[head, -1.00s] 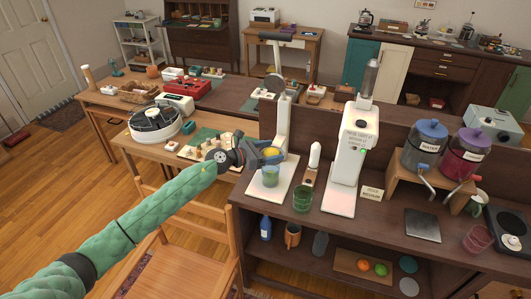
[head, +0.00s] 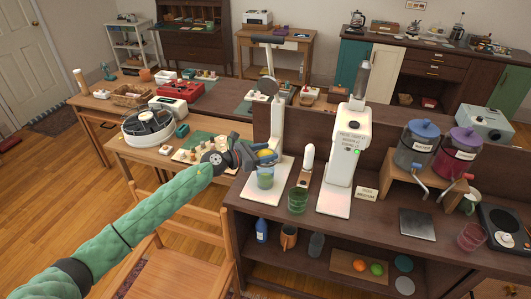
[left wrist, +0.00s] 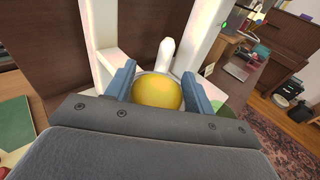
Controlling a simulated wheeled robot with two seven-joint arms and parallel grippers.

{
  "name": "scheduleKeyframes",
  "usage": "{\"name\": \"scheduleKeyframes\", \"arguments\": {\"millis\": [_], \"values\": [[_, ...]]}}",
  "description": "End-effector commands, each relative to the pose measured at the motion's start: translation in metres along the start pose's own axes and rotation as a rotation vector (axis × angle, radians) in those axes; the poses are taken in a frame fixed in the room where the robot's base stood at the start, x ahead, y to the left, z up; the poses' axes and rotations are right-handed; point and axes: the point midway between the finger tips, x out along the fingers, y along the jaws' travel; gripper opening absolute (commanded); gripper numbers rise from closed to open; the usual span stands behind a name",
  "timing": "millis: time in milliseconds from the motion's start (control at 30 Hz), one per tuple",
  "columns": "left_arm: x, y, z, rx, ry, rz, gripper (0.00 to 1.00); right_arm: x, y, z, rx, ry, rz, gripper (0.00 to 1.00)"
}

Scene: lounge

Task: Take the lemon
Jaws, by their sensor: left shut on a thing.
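The yellow lemon (left wrist: 157,92) sits between the two blue-grey fingers of my left gripper (left wrist: 158,88) in the left wrist view. The gripper is shut on it. In the head view, the left gripper (head: 264,157) is at the white lever press (head: 277,135), with a little yellow of the lemon (head: 267,153) showing at its fingers. A green-tinted glass (head: 265,178) stands on the press base just below the gripper. The gripper body hides part of the lemon. My right gripper is not in view.
A second green glass (head: 298,200) and a tall white machine (head: 345,155) stand to the right on the dark counter. A wooden chair (head: 185,240) is below my left arm. An orange (head: 360,265) and a green fruit (head: 376,268) lie on a board on the lower shelf.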

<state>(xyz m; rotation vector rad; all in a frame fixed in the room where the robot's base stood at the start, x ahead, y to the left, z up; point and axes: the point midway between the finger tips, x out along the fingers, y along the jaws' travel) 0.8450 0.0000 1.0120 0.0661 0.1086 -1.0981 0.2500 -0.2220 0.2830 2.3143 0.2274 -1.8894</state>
Motion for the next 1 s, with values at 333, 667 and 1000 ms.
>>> {"name": "scheduleKeyframes", "arguments": {"millis": [333, 667, 1000], "values": [[-0.002, 0.000, 0.013, 0.000, 0.000, 0.000, 0.30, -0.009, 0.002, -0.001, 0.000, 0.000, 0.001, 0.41], [-0.003, 0.000, 0.023, 0.001, 0.000, 0.000, 0.30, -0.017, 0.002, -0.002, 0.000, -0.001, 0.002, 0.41], [-0.004, 0.000, 0.034, 0.000, 0.000, 0.000, 0.30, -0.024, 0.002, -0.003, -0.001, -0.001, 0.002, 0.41]]}}
